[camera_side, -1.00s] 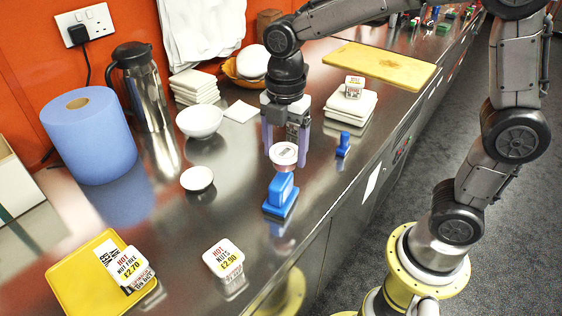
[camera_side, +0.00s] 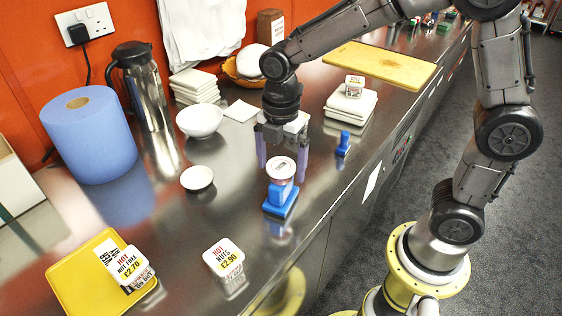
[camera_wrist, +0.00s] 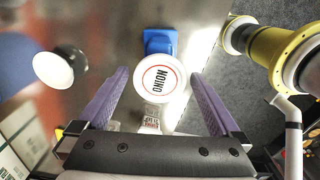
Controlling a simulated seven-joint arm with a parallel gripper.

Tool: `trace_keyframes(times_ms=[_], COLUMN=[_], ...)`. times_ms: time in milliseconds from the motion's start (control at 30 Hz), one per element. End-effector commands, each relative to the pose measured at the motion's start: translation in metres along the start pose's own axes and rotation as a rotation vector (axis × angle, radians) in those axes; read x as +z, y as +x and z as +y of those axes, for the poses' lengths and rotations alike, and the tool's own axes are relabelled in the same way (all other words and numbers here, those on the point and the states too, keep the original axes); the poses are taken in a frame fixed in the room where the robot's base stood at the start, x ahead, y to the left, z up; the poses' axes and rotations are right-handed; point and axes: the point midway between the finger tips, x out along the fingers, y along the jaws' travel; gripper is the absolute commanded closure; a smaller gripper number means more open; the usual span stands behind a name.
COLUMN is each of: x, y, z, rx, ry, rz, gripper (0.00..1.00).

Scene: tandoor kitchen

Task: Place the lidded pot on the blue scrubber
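The lidded pot (camera_side: 282,169) is a small tub with a round pale lid and a printed label. In the side view it appears to rest on the raised part of the blue scrubber (camera_side: 280,203). In the wrist view its lid (camera_wrist: 158,78) reads "ONION", and the scrubber (camera_wrist: 160,42) shows beyond it. My gripper (camera_side: 283,168) points down over the pot, one purple finger on each side. In the wrist view the fingers (camera_wrist: 160,76) are apart, with narrow gaps beside the lid, so the gripper looks open. The pot's underside is hidden.
A small white bowl (camera_side: 197,178) is left of the scrubber, and a blue stamp-like object (camera_side: 343,144) is right of it. A "HOT NUTS" tub (camera_side: 223,257) stands in front, near a yellow tray (camera_side: 73,287). The counter edge is close on the right.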

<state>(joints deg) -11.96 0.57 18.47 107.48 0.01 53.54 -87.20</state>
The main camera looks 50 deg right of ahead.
Motion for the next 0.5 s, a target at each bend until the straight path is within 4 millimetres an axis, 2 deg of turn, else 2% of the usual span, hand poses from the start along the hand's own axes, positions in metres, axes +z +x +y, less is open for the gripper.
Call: trace_keyframes(times_ms=[267,367,500], x=[0.000,0.000,0.000], y=[-0.007,-0.021,-0.049], z=[0.000,0.001,0.001], rx=[0.001,0.004,0.006], ry=[0.000,0.000,0.000], rz=[0.000,0.000,0.000], gripper=[0.00,0.00,0.00])
